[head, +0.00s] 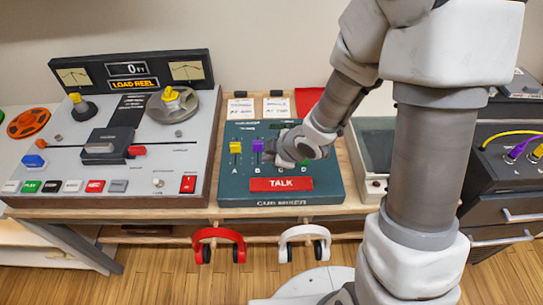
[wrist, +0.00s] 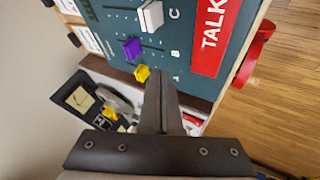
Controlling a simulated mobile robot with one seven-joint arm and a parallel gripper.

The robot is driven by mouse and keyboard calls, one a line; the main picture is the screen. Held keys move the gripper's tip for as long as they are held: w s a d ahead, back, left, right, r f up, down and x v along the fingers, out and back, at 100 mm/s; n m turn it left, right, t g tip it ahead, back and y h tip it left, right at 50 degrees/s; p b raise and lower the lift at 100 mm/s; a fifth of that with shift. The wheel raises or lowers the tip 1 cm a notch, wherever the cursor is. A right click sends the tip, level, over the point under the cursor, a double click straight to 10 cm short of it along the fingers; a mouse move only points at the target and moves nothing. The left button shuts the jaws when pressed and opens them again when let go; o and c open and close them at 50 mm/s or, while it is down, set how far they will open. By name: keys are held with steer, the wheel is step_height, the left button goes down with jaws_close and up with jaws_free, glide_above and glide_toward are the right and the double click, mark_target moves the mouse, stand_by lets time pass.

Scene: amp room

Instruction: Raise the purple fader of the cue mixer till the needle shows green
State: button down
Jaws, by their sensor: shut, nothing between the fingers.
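The cue mixer (head: 232,190) is a teal panel with lettered faders and a red TALK bar. Its purple fader knob (head: 257,146) stands in column B, right of the yellow knob (head: 236,147) in column A. In the wrist view the purple knob (wrist: 133,48) lies between the yellow knob (wrist: 141,73) and the white knob (wrist: 150,15) of column C. My gripper (head: 273,149) is shut and empty, just right of the purple knob in the head view. Its fingers (wrist: 161,78) also show in the wrist view. My arm covers part of the mixer's top right; no needle reading is legible there.
A tape machine (head: 200,180) with two meters stands left of the mixer. Two white cards (head: 240,108) lie behind it. Red headphones (head: 219,236) and white headphones (head: 303,232) hang below the table's front edge. A dark patch unit (head: 500,180) stands at right.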

mark_target(257, 147)
steer(key=b+x, duration=0.1)
steer(key=x, duration=0.5)
steer(key=shift+f+b, duration=0.15)
steer(key=shift+b, duration=0.15)
steer(key=w, duration=0.1)
steer(key=w+p, duration=0.1)
steer(key=w, duration=0.1)
steer(key=shift+d+r, duration=0.1)
steer(key=shift+r, duration=0.15)
steer(key=shift+w, duration=0.45)
steer(key=shift+w+p, duration=0.4)
steer(key=shift+w, duration=0.3)
steer(key=shift+s, duration=0.2)
